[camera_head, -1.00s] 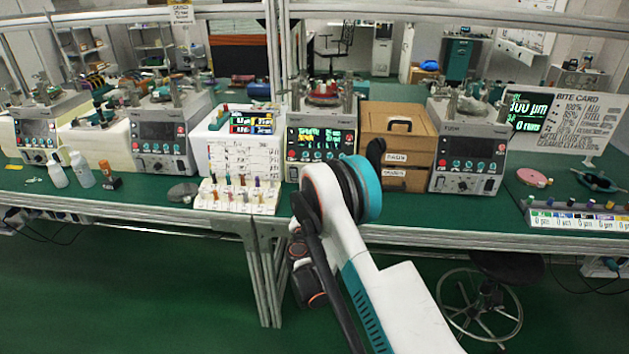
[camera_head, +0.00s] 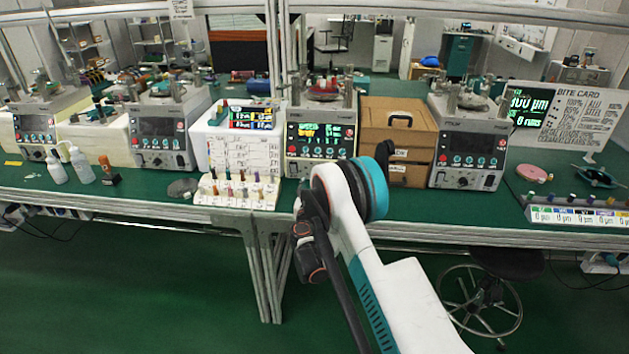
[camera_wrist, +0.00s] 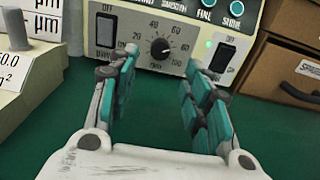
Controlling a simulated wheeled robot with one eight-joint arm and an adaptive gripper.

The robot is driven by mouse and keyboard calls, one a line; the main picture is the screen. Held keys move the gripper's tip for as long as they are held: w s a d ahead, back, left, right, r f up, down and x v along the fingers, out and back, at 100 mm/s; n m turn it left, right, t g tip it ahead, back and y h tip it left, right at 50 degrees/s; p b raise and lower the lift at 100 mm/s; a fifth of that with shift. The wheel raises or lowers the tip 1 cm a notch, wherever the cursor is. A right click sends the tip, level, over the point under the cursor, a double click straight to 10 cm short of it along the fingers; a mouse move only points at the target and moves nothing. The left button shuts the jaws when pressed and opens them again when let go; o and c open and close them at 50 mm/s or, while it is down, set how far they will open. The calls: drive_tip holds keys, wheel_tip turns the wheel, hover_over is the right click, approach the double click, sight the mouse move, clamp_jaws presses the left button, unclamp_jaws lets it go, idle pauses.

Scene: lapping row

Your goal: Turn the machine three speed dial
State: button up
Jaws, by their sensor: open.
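The lit machine (camera_head: 318,125) between the chart block and the wooden box stands on the green bench. Its lower front is partly behind my arm in the head view. In the wrist view its speed dial (camera_wrist: 160,48) is a round black knob with a numbered scale around it on the pale front panel. Black rocker switches flank the dial, one on the left (camera_wrist: 106,31) and one on the right (camera_wrist: 223,54). My gripper (camera_wrist: 161,58) is open and empty. Its teal-padded fingers point at the panel, with the dial showing between their tips. I see no contact with the dial.
The wooden drawer box (camera_head: 398,135) stands close on the machine's right. The sample rack (camera_head: 238,192) and chart block are close on its left. Similar machines stand further along the bench. A stool (camera_head: 485,300) is under the bench at right.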

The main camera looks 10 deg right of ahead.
drive_tip(key=b+x, duration=0.1)
drive_tip(key=x, duration=0.6)
drive_tip(key=shift+b, duration=0.4)
drive_tip(key=shift+c, duration=0.6)
clamp_jaws()
